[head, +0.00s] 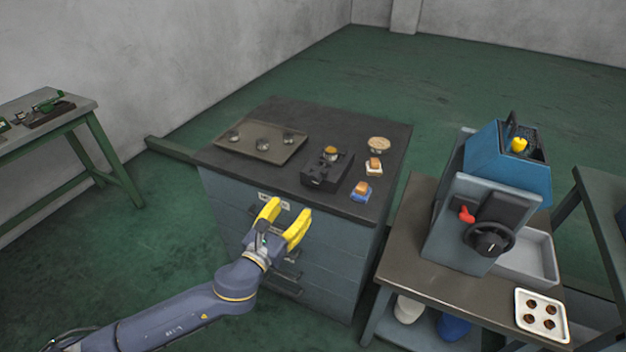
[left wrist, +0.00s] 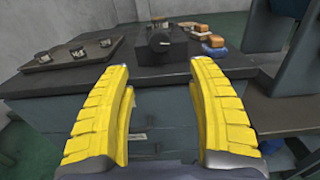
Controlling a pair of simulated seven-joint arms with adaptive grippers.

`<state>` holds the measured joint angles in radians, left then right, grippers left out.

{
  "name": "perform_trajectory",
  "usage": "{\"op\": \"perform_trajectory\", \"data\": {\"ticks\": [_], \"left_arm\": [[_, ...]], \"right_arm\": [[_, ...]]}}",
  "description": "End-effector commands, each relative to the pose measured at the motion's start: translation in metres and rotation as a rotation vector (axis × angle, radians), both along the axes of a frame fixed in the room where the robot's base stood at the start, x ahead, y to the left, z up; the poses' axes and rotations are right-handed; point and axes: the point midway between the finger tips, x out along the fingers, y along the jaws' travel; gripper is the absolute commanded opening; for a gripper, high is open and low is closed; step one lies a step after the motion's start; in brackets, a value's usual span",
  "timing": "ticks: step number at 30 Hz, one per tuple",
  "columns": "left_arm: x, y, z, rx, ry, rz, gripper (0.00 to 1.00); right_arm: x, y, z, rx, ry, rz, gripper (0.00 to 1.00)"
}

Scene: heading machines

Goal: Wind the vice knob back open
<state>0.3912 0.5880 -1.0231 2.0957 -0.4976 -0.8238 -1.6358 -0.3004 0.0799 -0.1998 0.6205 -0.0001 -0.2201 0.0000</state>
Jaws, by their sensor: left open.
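A small dark vice (head: 326,168) stands on the black top of the grey-blue drawer cabinet, with a round yellowish piece (head: 331,153) at its top. In the left wrist view the vice (left wrist: 160,47) is beyond the fingers, with a round knob (left wrist: 158,40) facing me. My left gripper (head: 283,225) has yellow fingers, spread apart with nothing between them. It is in front of the cabinet, nearer than the vice and lower in the head view, not touching the vice. My right gripper is in neither view.
A tray (head: 290,149) with several small parts lies left of the vice. Brushes or blocks (head: 361,191) and a round dish (head: 379,143) are to its right. A blue-grey machine with a black handwheel (head: 488,239) and a white tray (head: 541,316) occupy the right bench.

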Motion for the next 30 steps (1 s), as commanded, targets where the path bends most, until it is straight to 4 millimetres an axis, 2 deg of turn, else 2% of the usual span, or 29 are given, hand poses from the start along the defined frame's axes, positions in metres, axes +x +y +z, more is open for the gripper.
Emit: {"op": "perform_trajectory", "data": {"ticks": [9, 18, 24, 30], "left_arm": [[0.054, -0.026, 0.001, -0.001, 0.0, 0.001, 0.59], [0.098, -0.047, 0.0, -0.002, 0.002, 0.001, 0.59], [0.116, -0.055, -0.001, -0.002, 0.002, 0.0, 0.59], [0.124, -0.06, 0.0, -0.002, 0.002, 0.0, 0.59]], "right_arm": [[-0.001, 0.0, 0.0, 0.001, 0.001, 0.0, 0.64], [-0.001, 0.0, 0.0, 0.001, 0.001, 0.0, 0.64], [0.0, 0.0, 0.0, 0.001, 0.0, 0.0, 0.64], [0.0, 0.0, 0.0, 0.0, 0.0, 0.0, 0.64]]}}
